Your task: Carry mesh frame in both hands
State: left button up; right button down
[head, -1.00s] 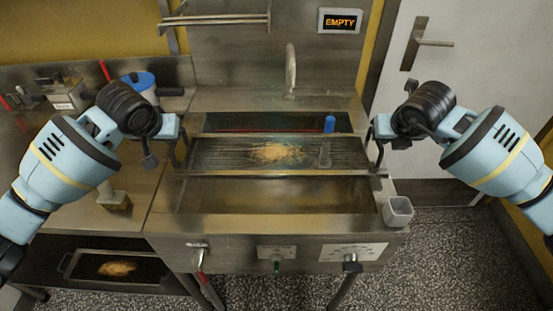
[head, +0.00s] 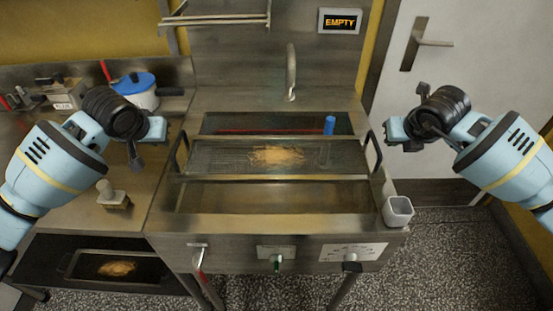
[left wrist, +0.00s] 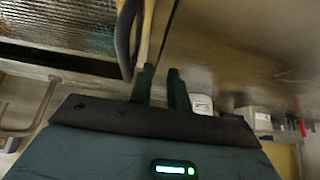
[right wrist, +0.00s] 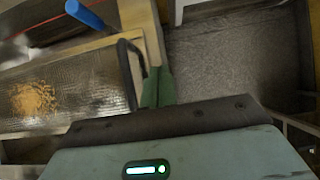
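The mesh frame (head: 225,158) lies level across the steel sink unit, with a tan crumbly patch (head: 277,156) on its mesh. A dark upright handle stands at its left end (head: 180,152) and another at its right end (head: 375,150). My left gripper (head: 160,130) is left of the left handle and apart from it. Its fingers (left wrist: 161,88) show a small empty gap, with the handle beside them. My right gripper (head: 393,130) is right of the right handle, apart from it. Its fingers (right wrist: 157,86) look together, with nothing between them.
An open basin (head: 275,208) lies in front of the frame. A blue-lidded pot (head: 143,92) and a scraper-like tool (head: 114,195) are on the left counter. A sign (head: 340,21) reads EMPTY.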

jog(key=c, duration=1.7)
grip_release()
pick_arm(q)
jog(key=v, duration=1.2)
pick_arm(e)
jog(key=v, duration=1.2)
jog(key=shift+f, duration=0.1)
